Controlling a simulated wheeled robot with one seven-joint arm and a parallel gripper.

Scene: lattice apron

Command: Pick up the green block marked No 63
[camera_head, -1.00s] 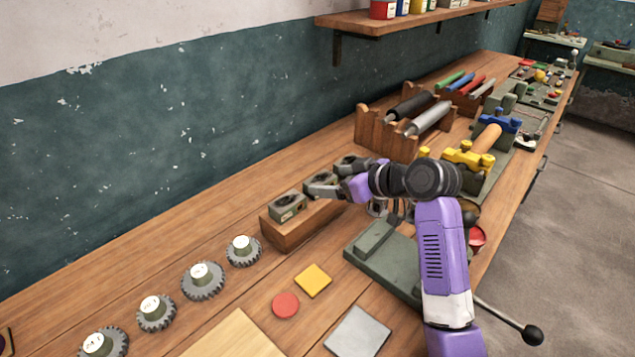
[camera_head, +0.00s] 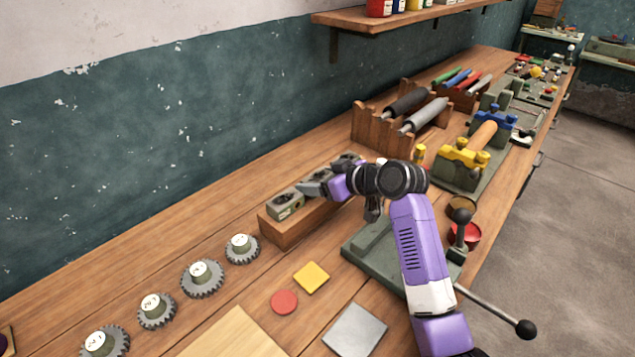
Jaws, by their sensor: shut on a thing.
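A wooden stand (camera_head: 287,233) on the bench holds a row of grey-green blocks with round dark openings. The near-left block (camera_head: 285,204) is in plain view, and the far block (camera_head: 346,160) shows behind my gripper. My gripper (camera_head: 317,186) is at the middle of the row, just right of the near-left block. It is shut on the middle green block, which the fingers largely hide. I cannot read a No 63 on any block. I cannot tell whether the held block is clear of the stand.
Several gears with white-labelled hubs (camera_head: 202,275) lie to the left. A yellow square (camera_head: 311,277), a red disc (camera_head: 284,301) and a grey plate (camera_head: 355,330) lie in front. A green press base (camera_head: 372,250) with a lever is at right. Roller racks (camera_head: 380,133) stand behind.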

